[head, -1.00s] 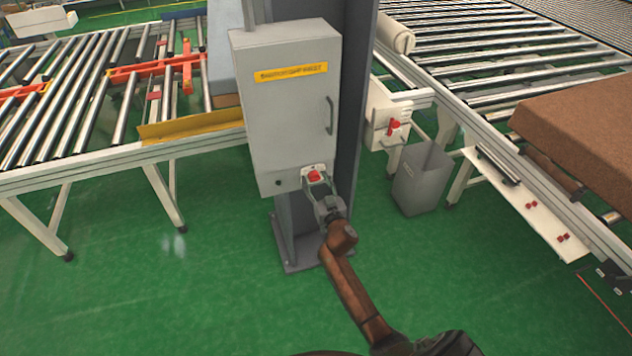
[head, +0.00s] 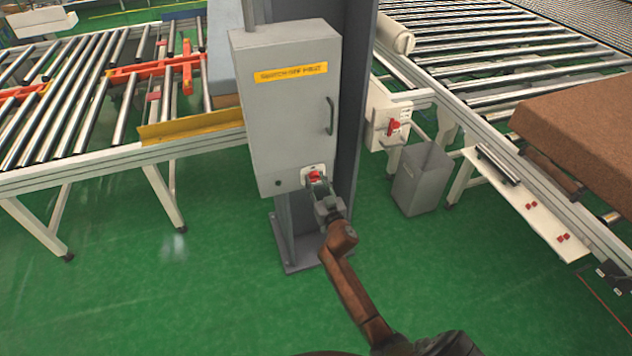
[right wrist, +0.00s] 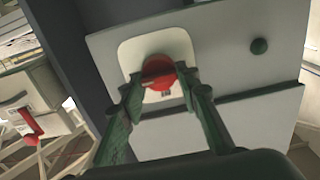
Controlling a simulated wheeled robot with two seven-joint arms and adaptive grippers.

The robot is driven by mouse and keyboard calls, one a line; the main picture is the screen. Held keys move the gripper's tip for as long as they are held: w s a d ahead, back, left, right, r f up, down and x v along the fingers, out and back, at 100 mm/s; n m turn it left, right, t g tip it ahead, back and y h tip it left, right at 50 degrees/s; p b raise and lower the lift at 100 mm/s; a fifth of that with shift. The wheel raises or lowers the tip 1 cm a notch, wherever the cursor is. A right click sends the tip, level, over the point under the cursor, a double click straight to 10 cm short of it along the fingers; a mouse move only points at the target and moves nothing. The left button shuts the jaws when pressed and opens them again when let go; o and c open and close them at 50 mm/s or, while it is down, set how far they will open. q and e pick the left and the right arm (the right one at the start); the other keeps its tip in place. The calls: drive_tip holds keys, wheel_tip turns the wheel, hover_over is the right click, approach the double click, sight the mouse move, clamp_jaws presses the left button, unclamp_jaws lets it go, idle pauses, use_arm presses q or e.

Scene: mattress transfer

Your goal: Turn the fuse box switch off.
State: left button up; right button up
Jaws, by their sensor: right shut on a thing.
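The grey fuse box (head: 285,110) with a yellow label is mounted on a dark post in the head view. Its red rotary switch (head: 314,176) sits on a light plate at the lower right of the box front. My right gripper (head: 317,184) is at the switch, its fingers shut on it. In the right wrist view the red switch (right wrist: 160,75) lies between the two fingertips (right wrist: 163,92), on a cream plate (right wrist: 155,50). The fingers partly hide the switch, and its exact turn position is hard to tell. My left gripper is not in view.
A second red switch (head: 393,127) is on a white box to the right, above a grey bin (head: 422,180). Roller conveyors stand left (head: 70,95) and right (head: 480,50). A brown mattress (head: 580,120) lies at the right. Green floor is clear in front.

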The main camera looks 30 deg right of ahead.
drive_tip(key=shift+n, duration=0.4)
drive_tip(key=n, duration=0.3)
drive_tip(key=shift+a+n, duration=0.1)
drive_tip(key=shift+n, duration=0.3)
drive_tip(key=n, duration=0.4)
drive_tip(key=shift+f+n, duration=0.1)
drive_tip(key=shift+n, duration=0.2)
drive_tip(key=n, duration=0.4)
drive_tip(key=shift+a+f, duration=0.1)
drive_tip(key=shift+f+n+b, duration=0.1)
drive_tip(key=shift+n+b, duration=0.25)
drive_tip(key=shift+n, duration=2.15)
drive_tip(key=o, duration=1.2)
drive_tip(key=shift+c, duration=0.2)
